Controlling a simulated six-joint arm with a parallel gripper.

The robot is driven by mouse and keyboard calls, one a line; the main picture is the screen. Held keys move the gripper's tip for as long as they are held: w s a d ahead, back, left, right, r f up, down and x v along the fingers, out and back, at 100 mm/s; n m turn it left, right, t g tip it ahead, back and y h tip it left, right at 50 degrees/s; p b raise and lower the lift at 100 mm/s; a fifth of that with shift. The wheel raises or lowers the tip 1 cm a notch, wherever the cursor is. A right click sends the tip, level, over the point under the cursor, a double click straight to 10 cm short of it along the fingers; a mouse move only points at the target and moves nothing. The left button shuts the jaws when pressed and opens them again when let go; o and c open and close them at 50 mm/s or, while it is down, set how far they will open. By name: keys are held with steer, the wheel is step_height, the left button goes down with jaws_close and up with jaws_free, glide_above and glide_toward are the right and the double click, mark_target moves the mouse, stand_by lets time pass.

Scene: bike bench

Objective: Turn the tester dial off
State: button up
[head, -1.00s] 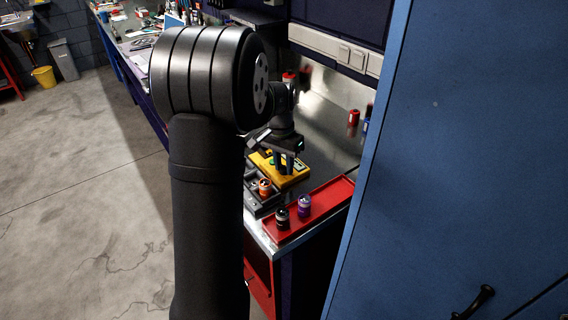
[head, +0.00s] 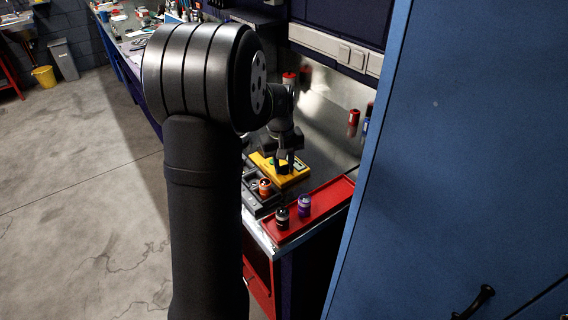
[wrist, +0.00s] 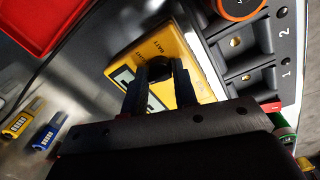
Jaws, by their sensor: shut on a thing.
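The yellow tester (head: 294,179) lies on the metal bench in the head view. It also shows in the wrist view (wrist: 186,50), with printed lettering and a dark-edged display window. My gripper (head: 285,167) points down over the tester. In the wrist view my gripper (wrist: 160,84) has its two fingers on either side of the black dial (wrist: 158,68) and is shut on it. The fingers cover part of the dial, and I cannot read its pointer or setting.
A dark numbered holder (wrist: 245,62) with slots sits beside the tester. An orange-topped battery (head: 264,187) stands in it. A red tray (head: 325,203) holds a black battery (head: 282,218) and a purple battery (head: 304,206). A blue cabinet (head: 460,150) stands close on the right.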

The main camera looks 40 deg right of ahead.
steer(key=shift+w+n, duration=0.1)
steer(key=shift+n, duration=0.5)
steer(key=shift+a, duration=0.1)
steer(key=o, duration=1)
steer(key=shift+c, duration=0.2)
step_height(320, 180, up, 18)
steer(key=a, duration=0.1)
steer(key=shift+f, duration=0.25)
steer(key=shift+f, duration=0.2)
steer(key=f, duration=1.1)
steer(key=d+f, duration=0.1)
steer(key=f, duration=0.5)
steer(key=shift+f, duration=0.1)
